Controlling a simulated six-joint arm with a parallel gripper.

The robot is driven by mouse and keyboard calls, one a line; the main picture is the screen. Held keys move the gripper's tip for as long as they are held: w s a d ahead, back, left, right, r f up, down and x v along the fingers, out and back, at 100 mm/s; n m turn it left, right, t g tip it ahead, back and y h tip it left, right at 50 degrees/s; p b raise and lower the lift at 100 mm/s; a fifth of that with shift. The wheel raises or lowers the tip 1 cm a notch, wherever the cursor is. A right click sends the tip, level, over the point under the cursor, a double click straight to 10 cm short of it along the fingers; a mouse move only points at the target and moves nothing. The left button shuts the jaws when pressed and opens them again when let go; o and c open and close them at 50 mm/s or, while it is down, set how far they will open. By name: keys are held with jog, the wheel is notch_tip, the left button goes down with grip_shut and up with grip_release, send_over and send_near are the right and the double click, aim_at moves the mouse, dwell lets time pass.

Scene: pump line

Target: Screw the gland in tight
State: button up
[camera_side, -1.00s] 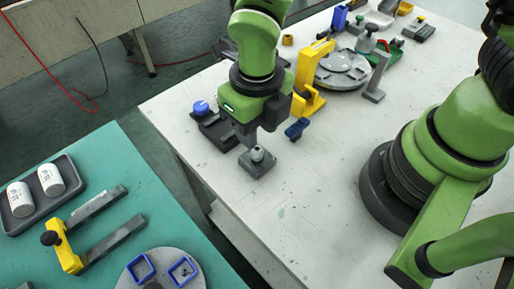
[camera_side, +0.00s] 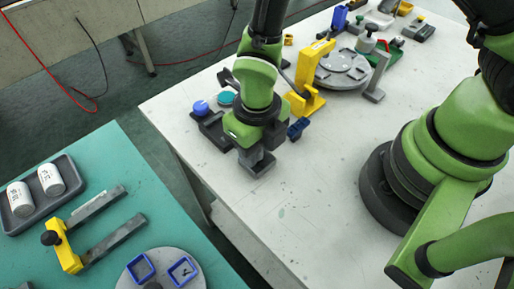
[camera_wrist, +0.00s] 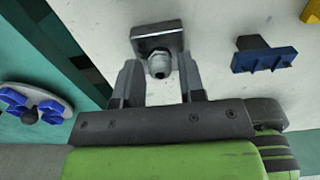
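The gland (camera_wrist: 160,66) is a pale grey fitting with a rounded end, seated in a dark grey square block (camera_wrist: 150,31) on the white table. In the wrist view my gripper (camera_wrist: 159,60) is open. Its two fingers stand apart, one on each side of the gland, and I see no clear contact. In the side view my gripper (camera_side: 256,160) is low over the block and hides the gland; only part of the block (camera_side: 259,170) shows. How deep the gland sits in the block cannot be told.
A blue part (camera_side: 298,128) lies right of the block, near a yellow stand (camera_side: 310,75). A dark holder with a blue knob (camera_side: 201,107) is behind my gripper. A round grey plate (camera_side: 343,68) is farther back. The white table in front is clear.

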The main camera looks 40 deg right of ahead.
jog(key=c, duration=0.6)
jog(key=m, duration=0.7)
jog(key=m, duration=0.4)
jog(key=shift+m, duration=1.5)
